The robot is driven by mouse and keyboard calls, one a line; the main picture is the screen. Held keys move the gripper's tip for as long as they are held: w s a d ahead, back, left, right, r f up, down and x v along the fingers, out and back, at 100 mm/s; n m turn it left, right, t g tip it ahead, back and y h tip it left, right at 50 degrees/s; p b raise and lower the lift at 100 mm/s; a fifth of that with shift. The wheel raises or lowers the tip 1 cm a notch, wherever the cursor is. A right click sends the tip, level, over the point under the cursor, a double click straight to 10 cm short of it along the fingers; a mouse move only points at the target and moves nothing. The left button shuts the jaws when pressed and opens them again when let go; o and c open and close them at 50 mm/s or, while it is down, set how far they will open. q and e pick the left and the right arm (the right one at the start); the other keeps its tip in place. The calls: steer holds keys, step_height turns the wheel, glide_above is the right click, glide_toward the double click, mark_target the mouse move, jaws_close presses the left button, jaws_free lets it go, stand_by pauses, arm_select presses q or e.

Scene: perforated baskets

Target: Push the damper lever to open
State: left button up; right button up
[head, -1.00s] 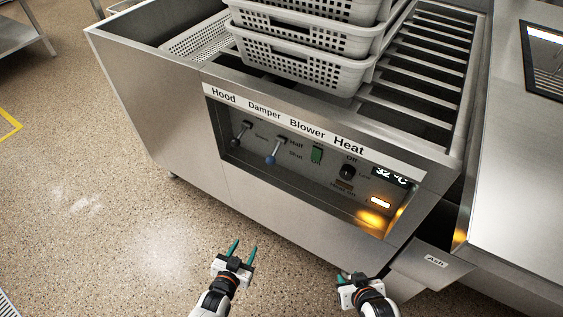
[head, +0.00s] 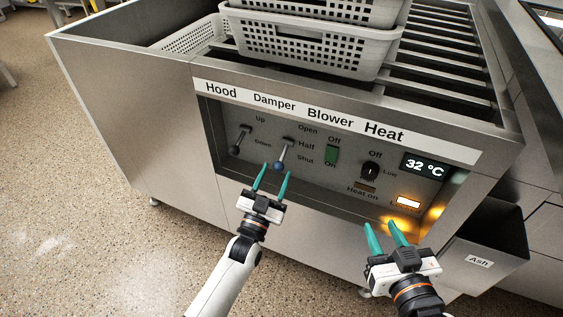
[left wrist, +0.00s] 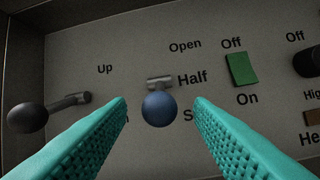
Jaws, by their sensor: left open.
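The damper lever has a metal shaft and a blue ball knob (head: 279,167). It hangs down and toward me from its pivot, under the Damper label. In the left wrist view the blue knob (left wrist: 159,108) lies between the two fingers, just beyond the tips; its pivot is beside the word Half, and the knob partly hides the word Shut. My left gripper (head: 272,176) is open, teal fingers on either side of the knob, with no contact visible. My right gripper (head: 384,232) is open and empty at the lower right, in front of the panel.
The hood lever (head: 240,142) with a dark knob is left of the damper lever. The green blower switch (head: 331,154) and heat dial (head: 370,170) are to its right. The panel is recessed behind a metal frame. Stacked grey baskets (head: 305,47) stand above. An ash bin (head: 488,247) is at right.

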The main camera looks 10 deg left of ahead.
mark_target(280, 161)
arm_select(q)
steer(key=x, duration=0.4)
steer(key=shift+b, duration=0.4)
steer(key=shift+w+d+r, duration=0.15)
steer(key=shift+w, duration=0.4)
arm_select(e)
steer(key=shift+w+a+r+t+y, duration=0.1)
steer(key=shift+a+r+t+y, duration=0.05)
steer(key=shift+r+t, duration=0.5)
steer(key=shift+w+a+r+t+y, duration=0.2)
steer(key=shift+r+t, duration=0.2)
steer(key=shift+r, duration=0.4)
steer(key=shift+w+a+r+t+y, duration=0.1)
steer(key=shift+r+t+y, duration=0.05)
steer(key=shift+r+t, duration=0.5)
steer(key=shift+r, duration=0.1)
arm_select(q)
jaws_close()
